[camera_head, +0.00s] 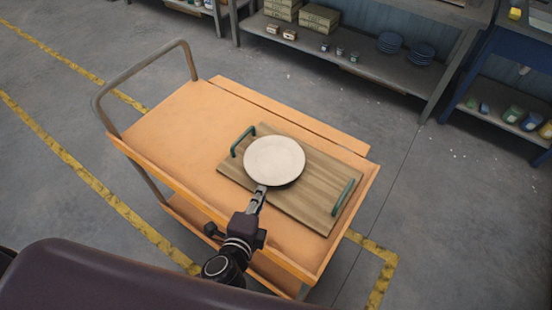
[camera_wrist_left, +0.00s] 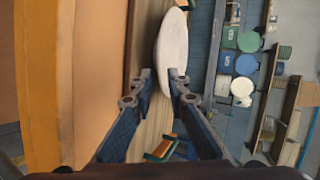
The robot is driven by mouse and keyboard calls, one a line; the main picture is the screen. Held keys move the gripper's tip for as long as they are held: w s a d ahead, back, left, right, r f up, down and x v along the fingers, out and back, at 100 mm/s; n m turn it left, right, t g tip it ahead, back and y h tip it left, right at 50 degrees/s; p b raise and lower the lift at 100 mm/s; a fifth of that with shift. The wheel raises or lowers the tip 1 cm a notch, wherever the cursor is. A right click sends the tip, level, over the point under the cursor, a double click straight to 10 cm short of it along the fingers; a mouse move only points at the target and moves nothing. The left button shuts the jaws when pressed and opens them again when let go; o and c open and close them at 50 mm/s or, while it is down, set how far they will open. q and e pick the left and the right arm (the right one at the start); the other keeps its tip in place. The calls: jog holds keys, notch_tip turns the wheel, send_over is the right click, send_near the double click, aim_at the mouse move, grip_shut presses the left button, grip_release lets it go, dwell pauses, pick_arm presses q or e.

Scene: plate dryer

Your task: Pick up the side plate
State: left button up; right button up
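The side plate (camera_head: 274,159) is a round, cream-white plate over the wooden tray (camera_head: 310,205), next to the tray's left handle. My left gripper (camera_head: 262,188) reaches in from the near side, with its tip at the plate's near rim. In the left wrist view the plate (camera_wrist_left: 172,50) shows as a thin oval, and its near rim lies between the two fingertips (camera_wrist_left: 163,78). The fingers stand apart, one on each side of the rim, with a gap between them. Firm contact with the plate does not show. My right gripper is not in view.
The tray has green handles (camera_head: 343,196) and lies on an orange cart (camera_head: 190,125) with raised edges and a grey push bar (camera_head: 140,80). The cart's left part is bare. Shelves (camera_head: 370,75) with boxes and blue plates stand at the back.

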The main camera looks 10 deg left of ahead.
pick_arm(q)
jog(key=shift+x, duration=0.9)
jog(key=p+x, duration=0.1)
jog(key=x, duration=0.2)
jog(key=shift+w+f, duration=0.2)
jog(key=shift+w, duration=0.05)
jog(key=shift+w+f, duration=0.25)
jog(key=shift+w, duration=0.15)
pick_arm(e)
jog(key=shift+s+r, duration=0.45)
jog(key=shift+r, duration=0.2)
pick_arm(q)
jog(key=shift+c, duration=0.4)
grip_shut()
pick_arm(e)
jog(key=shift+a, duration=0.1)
pick_arm(q)
jog(key=shift+r, duration=0.1)
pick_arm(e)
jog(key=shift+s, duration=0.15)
